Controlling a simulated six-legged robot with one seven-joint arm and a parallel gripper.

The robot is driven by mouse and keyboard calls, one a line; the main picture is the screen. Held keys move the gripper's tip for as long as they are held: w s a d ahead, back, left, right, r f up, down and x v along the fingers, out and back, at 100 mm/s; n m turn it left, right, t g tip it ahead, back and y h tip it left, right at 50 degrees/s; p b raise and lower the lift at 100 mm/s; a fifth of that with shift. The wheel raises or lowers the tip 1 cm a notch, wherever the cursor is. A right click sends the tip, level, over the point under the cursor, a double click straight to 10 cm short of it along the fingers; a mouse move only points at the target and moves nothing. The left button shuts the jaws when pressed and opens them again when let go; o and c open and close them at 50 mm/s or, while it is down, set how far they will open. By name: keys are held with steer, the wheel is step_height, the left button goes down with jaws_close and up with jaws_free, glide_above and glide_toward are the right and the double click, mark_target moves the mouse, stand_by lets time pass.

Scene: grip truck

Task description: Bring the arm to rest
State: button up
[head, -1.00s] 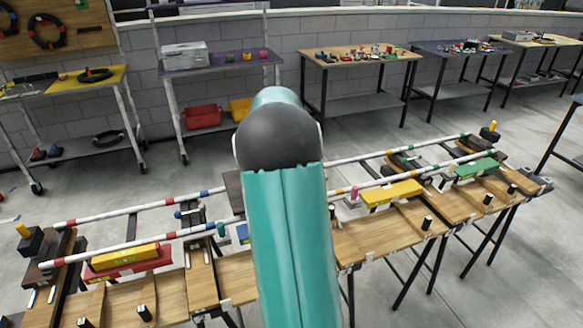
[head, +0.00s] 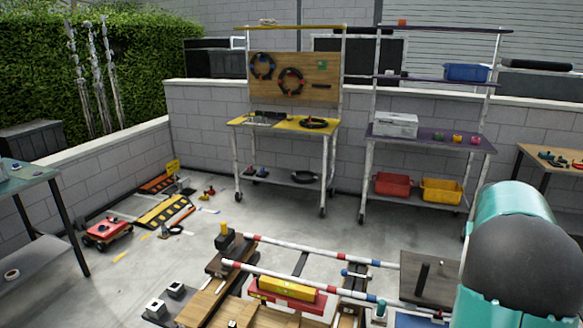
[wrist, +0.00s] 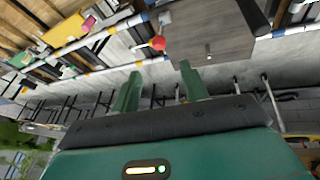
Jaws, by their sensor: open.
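My gripper (wrist: 160,88) shows in the wrist view with its two green fingers apart and nothing between them. A grey board (wrist: 210,35) lies beyond the fingertips in that view, with a red-tipped knob (wrist: 158,43) near its edge. The gap between the fingers and the board is hard to judge. In the head view, my teal arm with its dark rounded joint stands at the lower right. My gripper is not visible there.
A workbench with striped rails (head: 300,248) and a yellow block (head: 287,289) spans the lower middle. A yellow-topped cart (head: 290,124) and a purple shelf (head: 440,140) stand by the wall. A red wheeled cart (head: 107,233) sits on the floor, left.

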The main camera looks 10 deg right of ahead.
steer(key=s+a+r+n+t+y, duration=0.15)
steer(key=a+r, duration=0.25)
steer(key=a, duration=0.9)
steer(key=s+a+r+n+t+y, duration=0.15)
steer(key=a+r, duration=0.25)
steer(key=a, duration=0.9)
steer(key=s+a+f+n, duration=0.1)
steer(key=s+a+n, duration=0.1)
steer(key=s+a, duration=0.5)
steer(key=s+a+f+n+y, duration=0.1)
steer(key=s+a+n, duration=0.2)
steer(key=s+a, duration=0.4)
steer(key=a, duration=0.6)
steer(key=shift+s+a+f+t, duration=0.2)
steer(key=shift+s+f+t, duration=0.1)
steer(key=shift+t, duration=0.1)
